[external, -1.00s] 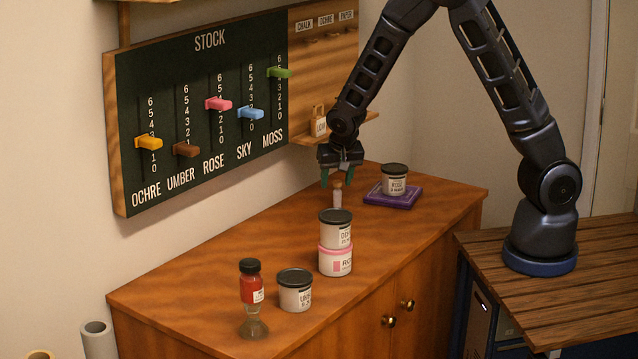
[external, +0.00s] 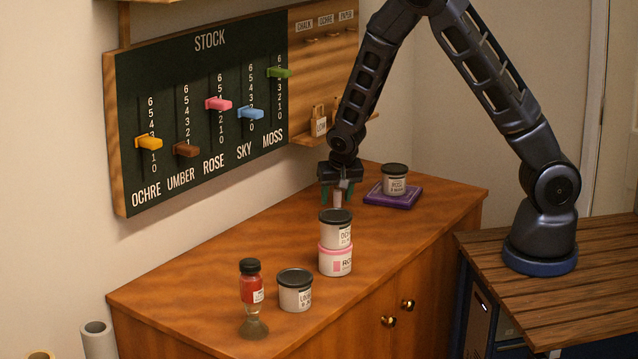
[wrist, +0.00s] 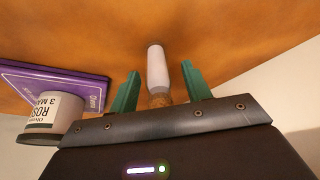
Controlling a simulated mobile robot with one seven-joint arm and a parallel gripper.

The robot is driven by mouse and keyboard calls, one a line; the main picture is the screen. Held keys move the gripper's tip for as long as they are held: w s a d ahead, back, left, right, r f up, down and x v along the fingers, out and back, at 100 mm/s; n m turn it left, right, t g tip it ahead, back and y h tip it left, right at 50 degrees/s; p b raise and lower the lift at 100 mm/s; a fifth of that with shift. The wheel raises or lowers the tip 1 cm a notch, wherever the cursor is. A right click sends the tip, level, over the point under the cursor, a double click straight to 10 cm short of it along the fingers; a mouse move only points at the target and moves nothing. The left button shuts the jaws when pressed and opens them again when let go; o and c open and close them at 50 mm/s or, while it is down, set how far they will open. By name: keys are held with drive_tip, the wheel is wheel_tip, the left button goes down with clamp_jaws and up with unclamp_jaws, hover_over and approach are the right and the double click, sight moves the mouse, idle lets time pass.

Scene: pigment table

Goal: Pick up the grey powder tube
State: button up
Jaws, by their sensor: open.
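The grey powder tube (wrist: 157,68) stands on the wooden cabinet top, pale with a cork-like end, and sits between my gripper's two green fingers in the wrist view. In the external view the tube (external: 337,198) shows just below and between the fingers, behind the stacked jars. My gripper (external: 337,190) points down around the tube's upper part. In the wrist view my gripper (wrist: 160,90) is open, with a gap visible on both sides of the tube.
A jar (external: 395,180) on a purple block (external: 392,201) stands close right of my gripper. The stock board (external: 205,110) hangs on the wall.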

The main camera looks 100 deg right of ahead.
drive_tip(key=shift+c, duration=0.5)
clamp_jaws()
